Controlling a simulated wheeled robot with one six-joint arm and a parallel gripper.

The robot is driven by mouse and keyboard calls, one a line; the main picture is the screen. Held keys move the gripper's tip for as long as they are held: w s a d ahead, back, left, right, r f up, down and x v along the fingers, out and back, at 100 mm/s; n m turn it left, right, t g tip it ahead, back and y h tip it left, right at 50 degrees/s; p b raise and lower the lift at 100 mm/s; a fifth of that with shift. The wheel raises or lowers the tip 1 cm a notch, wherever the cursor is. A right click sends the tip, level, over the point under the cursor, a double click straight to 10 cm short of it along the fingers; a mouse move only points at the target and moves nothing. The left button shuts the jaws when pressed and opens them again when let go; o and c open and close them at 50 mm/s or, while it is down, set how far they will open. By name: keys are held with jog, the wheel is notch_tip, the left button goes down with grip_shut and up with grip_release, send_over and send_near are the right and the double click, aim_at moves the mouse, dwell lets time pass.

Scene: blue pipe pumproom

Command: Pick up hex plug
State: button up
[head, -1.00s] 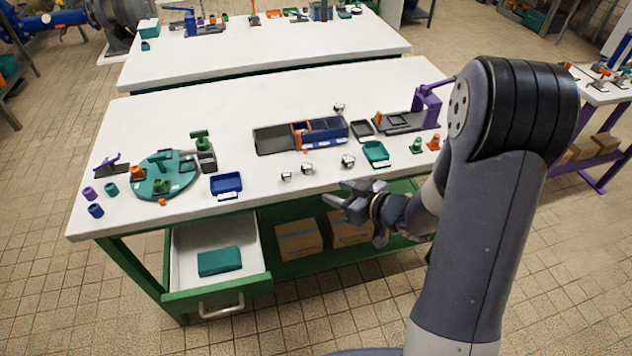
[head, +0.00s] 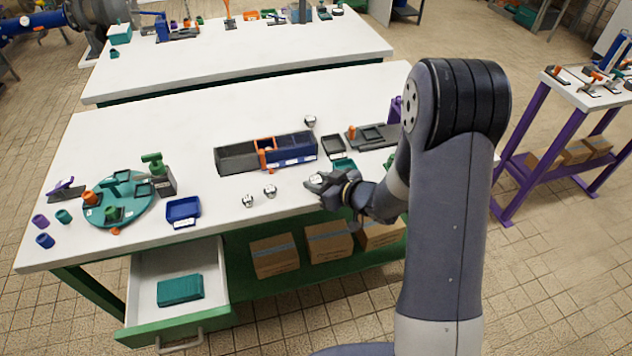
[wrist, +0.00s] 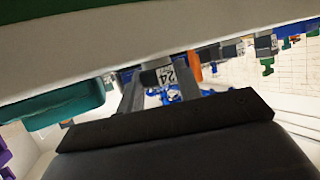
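Hex plugs are small silvery pieces on the near table. One hex plug (head: 316,180) sits near the front edge, right at the tips of my gripper (head: 321,187). Two more plugs (head: 270,190) (head: 248,200) stand to its left, and another (head: 311,121) is behind the bins. In the wrist view, which looks upside down, a plug marked 24 (wrist: 163,76) shows between the two fingers of my gripper (wrist: 158,90). The fingers are apart, with gaps beside the plug. I cannot tell whether either finger touches it.
A dark and blue bin row (head: 240,157) with an orange piece lies behind the plugs. A teal tray (wrist: 60,105) is close beside my gripper in the wrist view. A blue tray (head: 183,210) and a green turntable (head: 122,213) are further left. A drawer (head: 176,270) stands open below.

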jog(key=c, duration=0.6)
jog(key=shift+o, duration=0.2)
jog(key=shift+r, duration=0.15)
